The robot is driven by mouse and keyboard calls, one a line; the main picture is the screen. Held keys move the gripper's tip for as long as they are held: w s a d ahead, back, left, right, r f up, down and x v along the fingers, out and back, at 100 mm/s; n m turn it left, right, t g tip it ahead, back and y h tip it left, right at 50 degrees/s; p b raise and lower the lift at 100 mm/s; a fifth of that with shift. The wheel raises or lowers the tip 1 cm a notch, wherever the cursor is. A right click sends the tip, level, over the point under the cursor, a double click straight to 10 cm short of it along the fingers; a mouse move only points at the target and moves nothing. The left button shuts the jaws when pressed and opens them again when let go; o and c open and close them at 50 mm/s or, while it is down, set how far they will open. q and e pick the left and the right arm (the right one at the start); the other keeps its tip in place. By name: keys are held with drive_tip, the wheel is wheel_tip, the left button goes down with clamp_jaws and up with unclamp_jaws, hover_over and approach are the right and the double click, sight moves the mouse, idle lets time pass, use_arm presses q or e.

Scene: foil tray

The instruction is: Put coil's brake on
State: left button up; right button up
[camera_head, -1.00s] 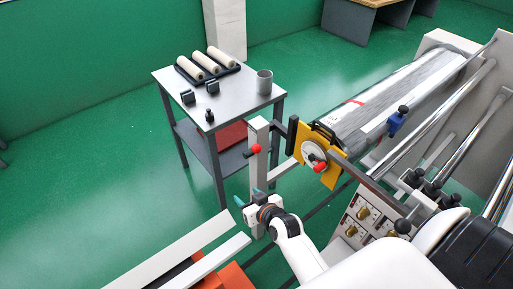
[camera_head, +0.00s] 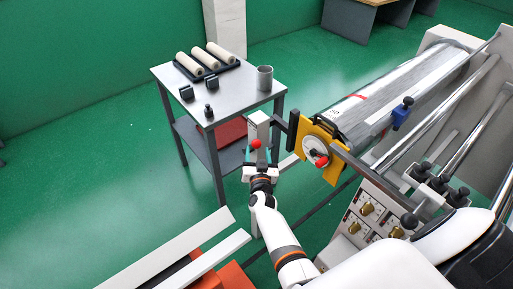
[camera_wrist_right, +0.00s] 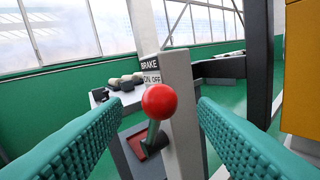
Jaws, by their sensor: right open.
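The brake lever's red ball knob (camera_head: 256,143) sits on a grey post in the head view. In the right wrist view the red knob (camera_wrist_right: 159,102) is on a dark lever in front of the post (camera_wrist_right: 178,75), below a label (camera_wrist_right: 150,71) reading BRAKE, ON, OFF. My right gripper (camera_head: 260,166) is open, and its teal fingers stand on either side of the knob in the wrist view, apart from it. The foil coil (camera_head: 395,95) lies on its shaft at the right, behind a yellow plate (camera_head: 308,134). My left gripper is not in view.
A grey side table (camera_head: 235,90) with several cream rolls and a metal cup (camera_head: 264,78) stands behind the post. A second red knob (camera_head: 322,161) is on the disc at the yellow plate. A panel with brass knobs (camera_head: 366,209) is at the right.

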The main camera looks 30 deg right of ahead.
sight(257, 147)
drive_tip(key=b+x, duration=0.2)
drive_tip(key=x, duration=0.2)
drive_tip(key=shift+f, duration=0.2)
drive_tip(key=shift+w+d+r, duration=0.15)
drive_tip(key=shift+w+d, duration=0.1)
drive_tip(key=shift+w, duration=0.25)
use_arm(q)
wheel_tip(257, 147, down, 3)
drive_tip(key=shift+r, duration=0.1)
